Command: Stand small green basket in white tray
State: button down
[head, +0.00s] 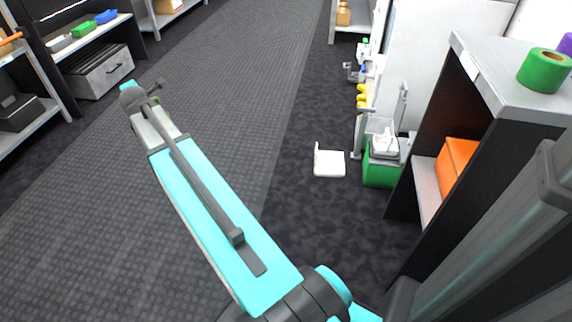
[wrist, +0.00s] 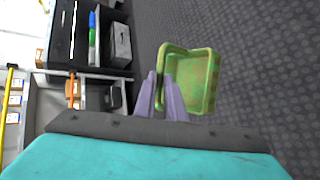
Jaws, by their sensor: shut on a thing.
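My gripper (wrist: 161,78) is shut on the left wall of a small green basket (wrist: 205,84) in the wrist view. The basket's open side faces the camera, and it looks empty. In the head view my gripper (head: 156,88) is at the far upper left, over the grey floor. A white tray-like piece (head: 330,164) with a raised left edge lies on the dark floor, right of my arm and far from the basket.
A green bin (head: 380,175) with white items stands right of the white piece. A shelf unit (head: 492,95) with a green tape roll (head: 544,70) is at right. Shelves with a grey drawer box (head: 100,74) are at upper left. The middle floor is clear.

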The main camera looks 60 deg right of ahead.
jog(key=s+d+f+m+g+h, duration=0.2)
jog(key=s+d+f, duration=0.25)
jog(key=d, duration=0.75)
jog(key=s+d+f+m+g+h, duration=0.15)
jog(key=s+d+f, duration=0.3)
jog(key=d, duration=0.65)
jog(key=s+d+f+m+g+h, duration=0.1)
jog(key=s+d+f+m, duration=0.4)
jog(key=d, duration=0.7)
jog(key=s+d+f+m+g, duration=0.1)
jog(key=s+d+f, duration=0.4)
jog(key=s+d, duration=0.3)
jog(key=s+d+f+m+g+h, duration=0.1)
jog(key=s+d+f, duration=0.4)
jog(key=s, duration=0.8)
jog(key=s+d+f+m+g+p, duration=0.1)
jog(key=s+d+f+g, duration=0.2)
jog(key=s+d+f, duration=0.3)
jog(key=s+d, duration=0.5)
jog(key=shift+m+g+h, duration=0.25)
notch_tip(320, 180, down, 13)
jog(key=b, duration=0.5)
jog(key=shift+b, duration=0.3)
jog(key=shift+f+b, duration=1.3)
jog(key=shift+f, duration=1.2)
